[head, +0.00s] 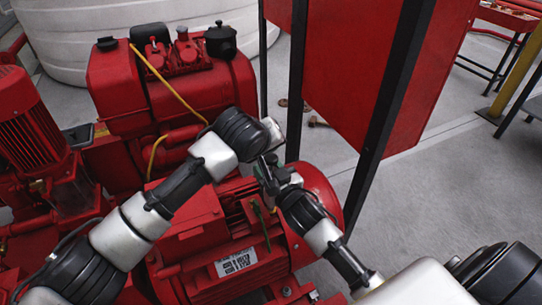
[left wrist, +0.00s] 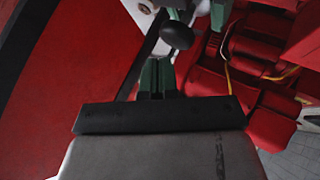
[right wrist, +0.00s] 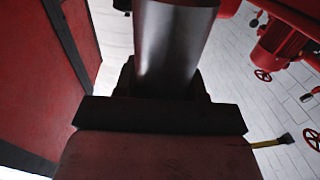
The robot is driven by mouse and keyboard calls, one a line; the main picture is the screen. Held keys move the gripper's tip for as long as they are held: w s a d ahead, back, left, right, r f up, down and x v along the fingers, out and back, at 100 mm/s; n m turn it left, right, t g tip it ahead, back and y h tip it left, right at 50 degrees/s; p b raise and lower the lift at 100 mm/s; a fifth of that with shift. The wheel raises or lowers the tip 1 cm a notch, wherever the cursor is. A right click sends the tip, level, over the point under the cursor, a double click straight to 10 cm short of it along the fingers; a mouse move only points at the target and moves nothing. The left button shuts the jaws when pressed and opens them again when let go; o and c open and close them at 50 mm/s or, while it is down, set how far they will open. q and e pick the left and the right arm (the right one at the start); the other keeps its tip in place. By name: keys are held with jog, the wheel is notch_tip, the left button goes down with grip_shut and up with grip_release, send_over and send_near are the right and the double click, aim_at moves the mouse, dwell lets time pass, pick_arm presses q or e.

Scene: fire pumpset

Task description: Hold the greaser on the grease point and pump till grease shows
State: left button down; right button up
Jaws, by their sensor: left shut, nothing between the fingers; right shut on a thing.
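The greaser shows in the right wrist view as a dark, shiny metal cylinder (right wrist: 175,45) rising from between the fingers of my right gripper (right wrist: 165,85), which is shut on it. In the head view my right gripper (head: 272,183) is above the red motor (head: 238,262), close to my left gripper (head: 268,162). My left gripper is shut and empty. In the left wrist view its fingers (left wrist: 157,82) are just below a round black knob (left wrist: 176,36) on a metal lever; I cannot tell if they touch it. The grease point and any grease are not discernible.
A red engine (head: 175,85) with a yellow hose (head: 165,75) stands behind the motor. A red panel (head: 345,65) on black posts (head: 392,90) stands close to the right of my grippers. A white tank (head: 75,35) is behind. Grey floor (head: 440,190) is open at right.

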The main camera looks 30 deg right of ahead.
aim_at(268, 157)
pick_arm(q)
jog(key=shift+r, duration=0.15)
jog(key=shift+r, duration=2.45)
pick_arm(e)
jog(key=o, duration=1.2)
jog(key=shift+c, duration=0.2)
jog(key=s, duration=1.2)
jog(key=shift+d, duration=0.3)
